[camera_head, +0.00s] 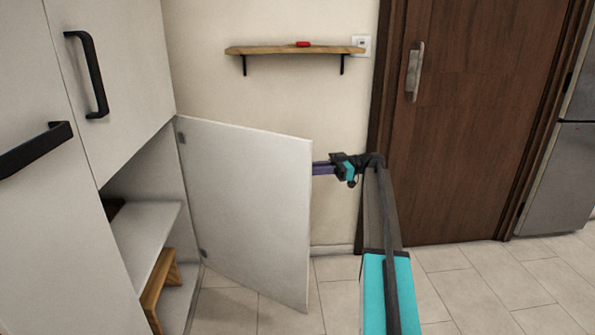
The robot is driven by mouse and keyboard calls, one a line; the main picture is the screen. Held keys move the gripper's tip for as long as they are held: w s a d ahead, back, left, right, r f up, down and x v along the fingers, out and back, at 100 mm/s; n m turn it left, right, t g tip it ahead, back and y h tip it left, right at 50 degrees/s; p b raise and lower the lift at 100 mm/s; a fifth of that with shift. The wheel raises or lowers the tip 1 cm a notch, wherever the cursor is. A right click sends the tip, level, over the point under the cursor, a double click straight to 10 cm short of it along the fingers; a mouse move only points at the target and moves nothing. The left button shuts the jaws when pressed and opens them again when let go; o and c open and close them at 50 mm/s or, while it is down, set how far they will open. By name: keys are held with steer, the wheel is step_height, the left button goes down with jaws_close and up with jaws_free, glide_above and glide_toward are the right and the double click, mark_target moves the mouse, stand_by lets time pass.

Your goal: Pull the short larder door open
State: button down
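The short larder door (245,205) is a plain white panel below the upper cupboard door. It stands swung wide open on hinges at its left edge, and the cupboard interior shows. My gripper (322,168) is at the right, free edge of the door, near its upper part. Its purple finger part reaches left to the door edge, and the fingertips and any handle on the door's far side are hidden behind the panel. I cannot tell whether the gripper is open or shut, or whether it touches the door.
Inside the larder are a white shelf (148,240) and a wooden item (160,287). An upper door with a black handle (90,75) is above. A wooden wall shelf (290,50), a brown door (480,120) and a fridge (562,160) stand beyond. Tiled floor is clear at right.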

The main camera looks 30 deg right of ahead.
steer(key=shift+s+f, duration=0.1)
steer(key=shift+f, duration=0.4)
steer(key=c, duration=1.6)
jaws_free()
steer(key=shift+r, duration=0.15)
steer(key=shift+r, duration=0.2)
